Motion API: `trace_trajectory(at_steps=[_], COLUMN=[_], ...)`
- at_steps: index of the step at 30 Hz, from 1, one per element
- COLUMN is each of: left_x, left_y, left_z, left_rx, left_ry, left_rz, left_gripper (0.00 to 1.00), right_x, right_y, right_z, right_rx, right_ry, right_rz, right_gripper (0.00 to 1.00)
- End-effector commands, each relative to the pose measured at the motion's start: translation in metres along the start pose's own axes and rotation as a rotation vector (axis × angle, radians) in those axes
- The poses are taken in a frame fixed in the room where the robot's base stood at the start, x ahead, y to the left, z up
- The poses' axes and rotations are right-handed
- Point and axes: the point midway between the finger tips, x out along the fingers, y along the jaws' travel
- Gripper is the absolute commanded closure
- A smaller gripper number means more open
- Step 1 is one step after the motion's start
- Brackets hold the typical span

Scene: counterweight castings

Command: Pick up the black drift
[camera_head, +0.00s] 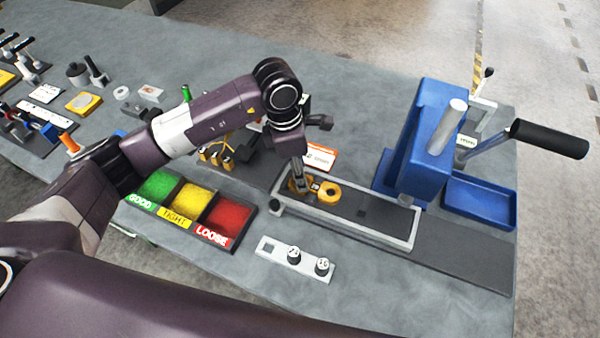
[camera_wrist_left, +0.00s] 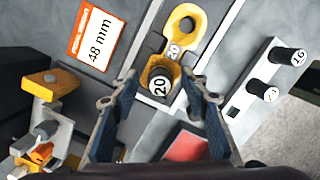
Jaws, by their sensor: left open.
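A black drift (camera_wrist_left: 160,86) with a white end marked 20 stands in one end of a yellow casting (camera_wrist_left: 181,22), also marked 20. The casting also shows in the head view (camera_head: 328,193), lying in a grey-rimmed fixture (camera_head: 365,233). My left gripper (camera_wrist_left: 160,76) is open, its two fingers on either side of the drift's end; I cannot tell whether they touch it. In the head view my left gripper (camera_head: 299,183) points down and hides the drift. Two more black drifts, marked 16 (camera_wrist_left: 298,57) and 12 (camera_wrist_left: 270,95), stand in a white rack. My right gripper is not in view.
The white rack (camera_head: 268,247) stands in front of the fixture. A tray with green, yellow and red sections (camera_head: 207,189) lies to the left. A blue press (camera_head: 428,120) with a black-handled lever (camera_head: 548,138) and a blue bin (camera_head: 480,205) stand right. A 48 mm card (camera_wrist_left: 92,38) lies nearby.

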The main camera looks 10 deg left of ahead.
Motion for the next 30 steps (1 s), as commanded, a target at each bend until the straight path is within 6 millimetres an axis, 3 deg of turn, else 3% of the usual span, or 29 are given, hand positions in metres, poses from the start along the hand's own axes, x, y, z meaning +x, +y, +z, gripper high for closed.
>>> trace_trajectory(at_steps=[2,14,23,30], left_x=[0.000,0.000,-0.003,-0.023], left_y=[0.000,0.000,0.001,0.002], left_z=[0.000,0.000,0.001,0.005], left_rx=[0.000,0.000,0.000,0.000], left_ry=[0.000,-0.001,-0.003,-0.005], left_rz=[0.000,0.000,0.001,0.004], left_gripper=[0.58,1.00,1.00,1.00], right_x=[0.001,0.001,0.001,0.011], right_y=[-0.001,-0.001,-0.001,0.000], right_z=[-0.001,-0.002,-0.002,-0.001], right_rx=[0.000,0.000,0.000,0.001], right_ry=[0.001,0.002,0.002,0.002], right_rz=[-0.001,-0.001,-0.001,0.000], right_gripper=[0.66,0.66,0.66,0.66])
